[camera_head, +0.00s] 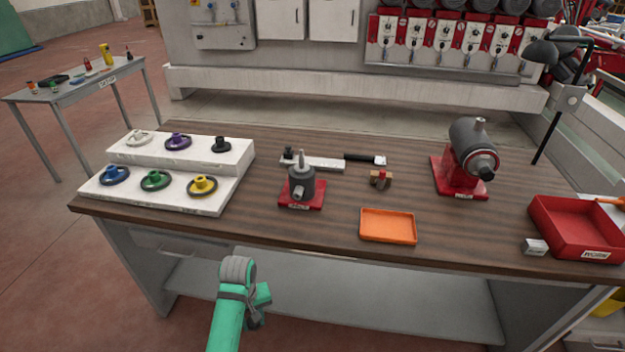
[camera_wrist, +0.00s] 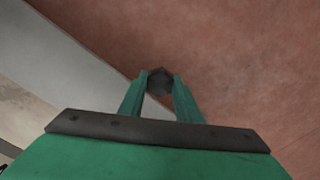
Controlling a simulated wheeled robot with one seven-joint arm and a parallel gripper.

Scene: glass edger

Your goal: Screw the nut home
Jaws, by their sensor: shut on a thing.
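My gripper (camera_wrist: 160,85) is shut on a dark hexagonal nut (camera_wrist: 160,81), held between the tips of its two green fingers in the wrist view. Behind the nut are the reddish floor and a pale grey surface; it touches nothing but the fingers. In the head view my green arm is low in front of the bench, and the fingers and nut cannot be made out. A grey cylindrical fixture (camera_head: 301,184) with a pale upright tip (camera_head: 301,160) stands on a red base at the middle of the bench, apart from my arm. Any thread is too small to tell.
On the wooden bench (camera_head: 340,228) are a white stepped rack (camera_head: 213,202) with several handwheels, an orange tray (camera_head: 388,225), a small brass-coloured block (camera_head: 381,182), a red-based motor unit (camera_head: 473,150) and a red bin (camera_head: 575,230). Bare wood lies around the orange tray.

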